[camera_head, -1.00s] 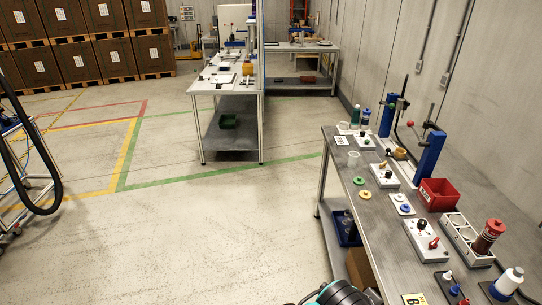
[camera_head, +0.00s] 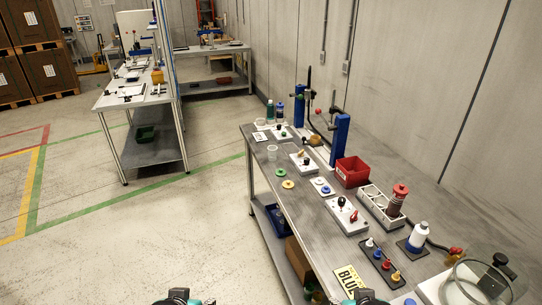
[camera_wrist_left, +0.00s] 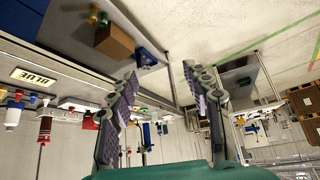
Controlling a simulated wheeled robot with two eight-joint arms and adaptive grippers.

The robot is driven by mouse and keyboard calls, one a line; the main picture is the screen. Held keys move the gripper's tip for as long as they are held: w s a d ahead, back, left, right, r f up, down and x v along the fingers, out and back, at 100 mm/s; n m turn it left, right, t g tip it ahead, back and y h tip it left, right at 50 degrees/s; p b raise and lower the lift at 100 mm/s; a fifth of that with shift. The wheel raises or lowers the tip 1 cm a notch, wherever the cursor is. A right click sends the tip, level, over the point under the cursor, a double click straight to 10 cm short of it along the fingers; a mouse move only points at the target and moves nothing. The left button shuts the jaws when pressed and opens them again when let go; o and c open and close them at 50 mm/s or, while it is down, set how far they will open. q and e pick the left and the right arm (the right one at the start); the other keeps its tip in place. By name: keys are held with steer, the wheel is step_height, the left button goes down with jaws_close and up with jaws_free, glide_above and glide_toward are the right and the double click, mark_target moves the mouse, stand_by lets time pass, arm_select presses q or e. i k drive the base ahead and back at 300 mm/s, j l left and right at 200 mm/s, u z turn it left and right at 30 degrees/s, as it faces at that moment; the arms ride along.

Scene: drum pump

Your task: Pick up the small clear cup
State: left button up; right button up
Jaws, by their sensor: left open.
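The small clear cup (camera_head: 272,152) stands upright near the far left part of the workbench (camera_head: 318,237) in the head view, close to its left edge. It looks empty. I cannot make it out in the left wrist view. My left gripper (camera_wrist_left: 160,72) is open, with nothing between its two fingers, and it is well away from the cup. In the head view only teal and black parts of my arms show at the bottom edge. My right gripper is not visible.
Green and yellow discs (camera_head: 288,184), switch boxes (camera_head: 347,216), a red bin (camera_head: 352,171) and bottles share the bench. The floor left of the bench (camera_head: 120,235) is clear. Another table (camera_head: 155,103) stands farther back.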

mark_target(272, 154)
steer(key=i+j, duration=0.25)
steer(key=i, duration=0.15)
steer(key=i+j, duration=0.25)
steer(key=i, duration=0.2)
steer(key=i+j, duration=0.25)
steer(key=i, duration=0.15)
steer(key=i+j, duration=0.25)
steer(key=i, duration=0.2)
steer(key=i+j+z, duration=0.4)
steer(key=i+j, duration=0.2)
steer(key=i+j+z, duration=0.35)
steer(key=i+j, duration=0.35)
steer(key=j+z, duration=0.1)
steer(key=z, duration=1.45)
